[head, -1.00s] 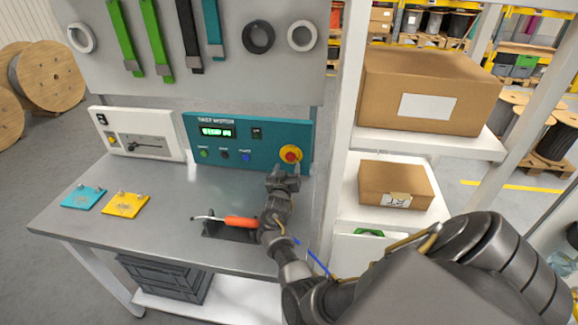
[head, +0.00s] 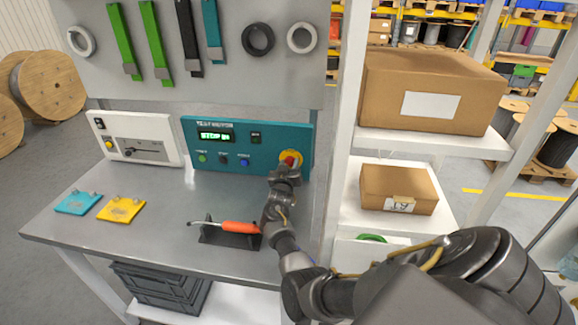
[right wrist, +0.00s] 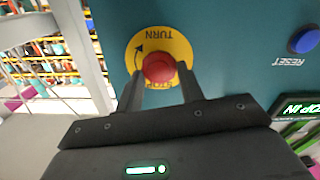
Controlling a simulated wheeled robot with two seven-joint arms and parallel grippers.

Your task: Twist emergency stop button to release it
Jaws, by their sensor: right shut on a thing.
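The red emergency stop button (right wrist: 159,68) sits on a round yellow plate (right wrist: 150,42) marked with a turn arrow, at the right end of the teal test panel (head: 240,133). In the head view the button (head: 291,159) is partly hidden by my right gripper (head: 289,166). In the right wrist view my right gripper (right wrist: 158,74) has one finger on each side of the button and is shut on it. The panel's green display (head: 215,136) is lit. My left gripper is not in view.
An orange-handled tool (head: 240,227) lies in a dark holder on the bench, beside my right arm. Teal (head: 78,201) and yellow (head: 121,209) plates lie at the left. Shelves with cardboard boxes (head: 398,189) stand at the right. The middle of the bench is clear.

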